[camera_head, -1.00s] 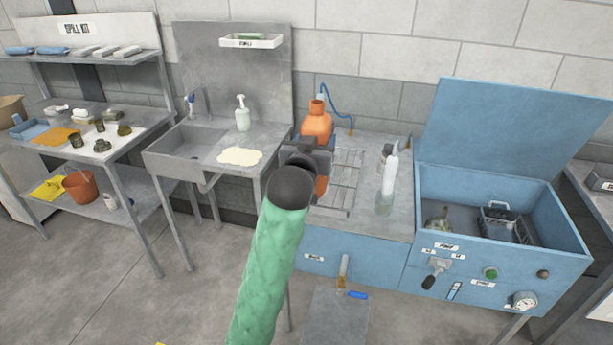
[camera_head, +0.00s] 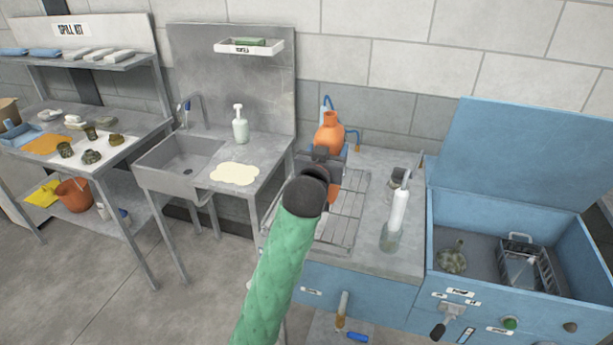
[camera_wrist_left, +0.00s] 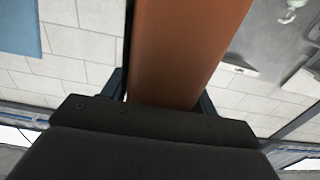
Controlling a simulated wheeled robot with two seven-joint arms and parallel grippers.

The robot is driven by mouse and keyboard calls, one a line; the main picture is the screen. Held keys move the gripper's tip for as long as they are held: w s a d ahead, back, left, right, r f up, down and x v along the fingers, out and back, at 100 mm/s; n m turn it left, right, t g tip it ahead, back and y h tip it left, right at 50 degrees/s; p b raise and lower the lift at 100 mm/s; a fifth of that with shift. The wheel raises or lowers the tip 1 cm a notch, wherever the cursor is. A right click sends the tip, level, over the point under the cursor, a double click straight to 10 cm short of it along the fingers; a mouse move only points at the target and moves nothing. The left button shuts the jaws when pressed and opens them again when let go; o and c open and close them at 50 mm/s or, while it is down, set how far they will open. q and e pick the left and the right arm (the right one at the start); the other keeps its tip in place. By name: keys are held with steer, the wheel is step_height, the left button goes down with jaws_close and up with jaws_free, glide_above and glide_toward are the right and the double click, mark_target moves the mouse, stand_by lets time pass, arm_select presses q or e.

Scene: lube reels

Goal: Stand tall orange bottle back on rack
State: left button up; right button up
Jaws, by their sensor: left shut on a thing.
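The tall orange bottle (camera_head: 329,133) shows in the head view above and behind my left gripper, its neck upward and the bottle close to upright. It fills the upper middle of the left wrist view as an orange-brown body (camera_wrist_left: 185,50). My left gripper (camera_head: 323,165) is shut on the bottle's body; its fingers are mostly hidden behind the wrist and green-sleeved arm. The wire rack (camera_head: 345,215) lies on the grey counter beside and below the gripper. My right gripper is not in view.
A clear bottle with a white top (camera_head: 395,220) stands right of the rack. A blue open-lidded washer (camera_head: 450,290) is further right. The sink (camera_head: 180,165) and a white pump bottle (camera_head: 240,125) are left. A blue hose (camera_head: 352,138) runs behind the orange bottle.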

arm_select(q)
steer(key=w+a+f+p, duration=0.6)
steer(key=w+f, duration=0.2)
steer(key=f, duration=0.1)
steer(key=shift+f, duration=0.4)
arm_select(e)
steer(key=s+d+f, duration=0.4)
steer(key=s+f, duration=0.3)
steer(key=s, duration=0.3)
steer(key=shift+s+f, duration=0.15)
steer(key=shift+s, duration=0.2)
arm_select(q)
steer(key=o, duration=1.5)
steer(key=shift+s+f, duration=0.1)
steer(key=shift+f, duration=0.05)
steer(key=shift+o, duration=0.2)
